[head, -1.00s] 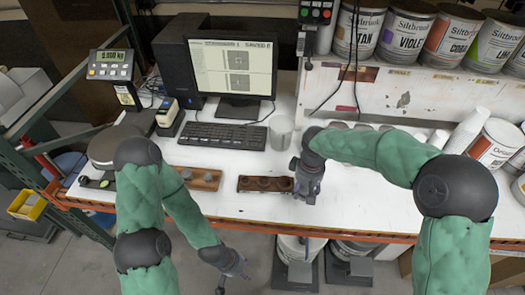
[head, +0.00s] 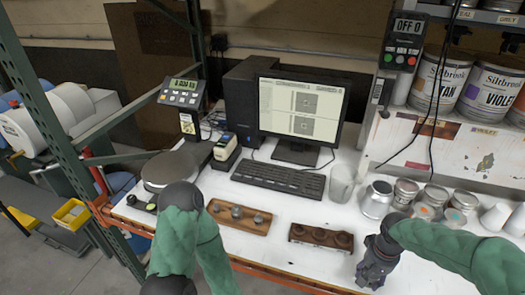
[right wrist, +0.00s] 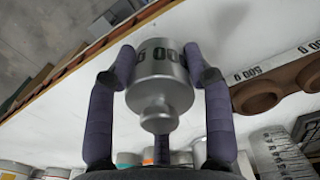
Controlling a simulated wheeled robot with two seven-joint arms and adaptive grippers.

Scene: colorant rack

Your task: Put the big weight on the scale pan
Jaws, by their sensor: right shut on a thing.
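The big weight (right wrist: 160,75) is a silver metal cylinder with a narrower knob and dark lettering. In the right wrist view it sits between the fingers of my right gripper (right wrist: 160,85), which is shut on it. In the head view my right gripper (head: 370,272) is at the table's front, right of the dark wooden block, and I cannot make out the weight there. The scale pan (head: 168,168) is a round grey plate at the table's left end, far from my right gripper. My left arm passes in front of its near edge; the left gripper is out of frame.
A dark wooden block (head: 320,236) with round sockets and a lighter tray (head: 240,217) with small weights lie between my right gripper and the pan. The scale display (head: 183,90), keyboard (head: 278,178) and monitor (head: 302,110) stand behind. Metal cans (head: 377,199) stand right.

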